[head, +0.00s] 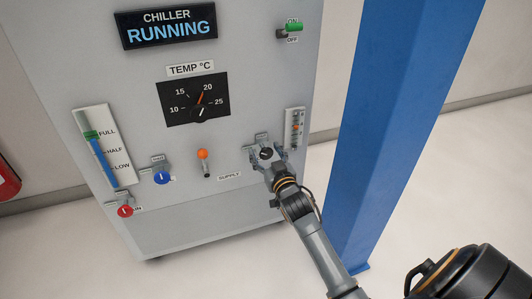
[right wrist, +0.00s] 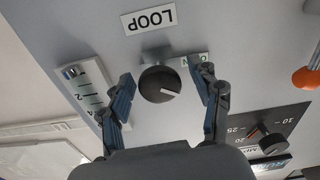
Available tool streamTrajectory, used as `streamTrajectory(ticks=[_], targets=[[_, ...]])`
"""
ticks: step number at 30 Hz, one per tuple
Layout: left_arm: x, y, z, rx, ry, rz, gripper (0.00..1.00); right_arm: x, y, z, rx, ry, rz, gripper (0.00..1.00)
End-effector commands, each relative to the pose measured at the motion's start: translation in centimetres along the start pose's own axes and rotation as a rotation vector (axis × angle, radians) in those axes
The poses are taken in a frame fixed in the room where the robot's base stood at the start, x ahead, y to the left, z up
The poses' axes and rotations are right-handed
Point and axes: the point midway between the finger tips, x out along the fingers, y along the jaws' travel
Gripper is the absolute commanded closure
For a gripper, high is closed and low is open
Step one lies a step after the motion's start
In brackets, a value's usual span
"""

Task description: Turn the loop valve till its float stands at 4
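The loop valve is a round black knob (right wrist: 158,86) under an upside-down LOOP label (right wrist: 149,20) in the right wrist view. Its white pointer line runs to the right and slightly down in that view. It also shows in the head view (head: 266,154), low on the chiller front. My right gripper (right wrist: 160,76) is open, one finger on each side of the knob with visible gaps. The float gauge (head: 295,128) is right of the knob in the head view, with an orange float near its middle; its numbers are too small to read there. My left gripper is not in view.
The chiller (head: 235,140) also bears a temperature dial (head: 194,98), a blue knob (head: 162,177), a red knob (head: 125,211), an orange-tipped supply lever (head: 203,156) and a green switch (head: 294,27). A blue post (head: 405,100) stands close right of my right arm.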

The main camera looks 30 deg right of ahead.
Motion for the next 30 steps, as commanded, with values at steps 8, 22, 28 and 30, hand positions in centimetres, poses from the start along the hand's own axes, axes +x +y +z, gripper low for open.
streamTrajectory(ticks=[8, 22, 28, 30], targets=[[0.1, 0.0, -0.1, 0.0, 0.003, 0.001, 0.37, -0.3, 0.0, 0.1, 0.0, -0.001, 0.0, 0.37], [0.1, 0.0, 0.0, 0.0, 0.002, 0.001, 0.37, -8.9, 0.0, 0.1, 0.001, -0.003, 0.0, 0.37], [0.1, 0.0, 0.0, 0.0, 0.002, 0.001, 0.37, -11.4, 0.0, 0.1, 0.0, -0.002, 0.0, 0.37], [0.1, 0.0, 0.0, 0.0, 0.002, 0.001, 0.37, -11.8, 0.0, 0.1, 0.0, -0.001, 0.001, 0.37]])
